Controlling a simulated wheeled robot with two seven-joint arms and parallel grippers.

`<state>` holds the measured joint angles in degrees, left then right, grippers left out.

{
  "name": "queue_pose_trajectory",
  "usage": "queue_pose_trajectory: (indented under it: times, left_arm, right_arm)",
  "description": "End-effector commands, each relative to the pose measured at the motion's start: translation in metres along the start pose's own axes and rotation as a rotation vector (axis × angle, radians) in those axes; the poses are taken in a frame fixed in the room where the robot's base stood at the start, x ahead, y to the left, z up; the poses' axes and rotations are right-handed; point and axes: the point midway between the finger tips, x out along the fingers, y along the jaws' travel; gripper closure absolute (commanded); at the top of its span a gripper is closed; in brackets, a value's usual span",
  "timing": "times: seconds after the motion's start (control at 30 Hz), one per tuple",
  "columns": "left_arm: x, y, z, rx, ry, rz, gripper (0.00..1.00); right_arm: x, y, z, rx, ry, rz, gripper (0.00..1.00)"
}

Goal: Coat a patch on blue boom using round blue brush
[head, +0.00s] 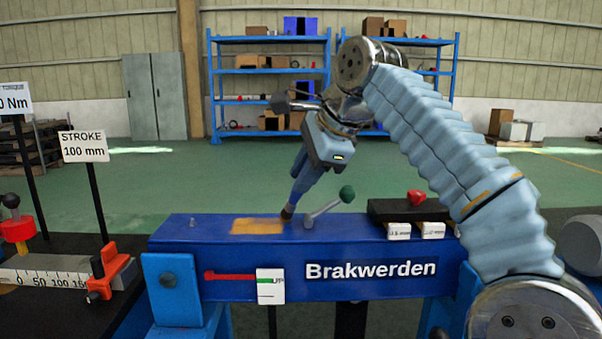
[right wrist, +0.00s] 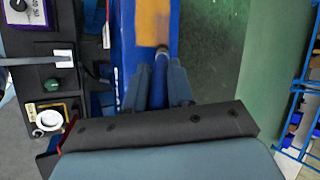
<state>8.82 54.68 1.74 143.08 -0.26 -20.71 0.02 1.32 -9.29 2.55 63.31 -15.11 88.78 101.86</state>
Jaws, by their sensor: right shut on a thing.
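The blue boom (head: 370,282) lies across the front of the head view, with "Brakwerden" in white on its near side. A tan-orange patch (head: 257,226) lies on its top face, left of the middle. My right gripper (head: 299,188) points down above the boom and is shut on the round blue brush (head: 287,214). The brush's dark tip is at the patch's right edge; I cannot tell if it touches. In the right wrist view the brush (right wrist: 159,75) sits between the fingers, its tip beside the patch (right wrist: 153,22). My left gripper is not in view.
A lever with a green knob (head: 346,194) stands on the boom close right of the brush. A dark block (head: 408,210) with a red knob and white labels is farther right. A red marker (head: 240,276) and white tag are on the boom's front. A ruler (head: 60,277) lies left.

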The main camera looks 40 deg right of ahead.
Motion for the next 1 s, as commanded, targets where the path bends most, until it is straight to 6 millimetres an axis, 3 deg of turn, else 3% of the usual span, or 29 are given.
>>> queue_pose_trajectory:
  times: [0.53, 1.0]
  left_arm:
    - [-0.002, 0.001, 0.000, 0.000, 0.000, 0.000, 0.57]
    - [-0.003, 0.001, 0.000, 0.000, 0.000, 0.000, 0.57]
  right_arm:
    - [-0.044, -0.031, 0.014, -0.001, -0.001, -0.003, 1.00]
    - [-0.052, -0.029, 0.014, 0.000, -0.001, -0.002, 1.00]
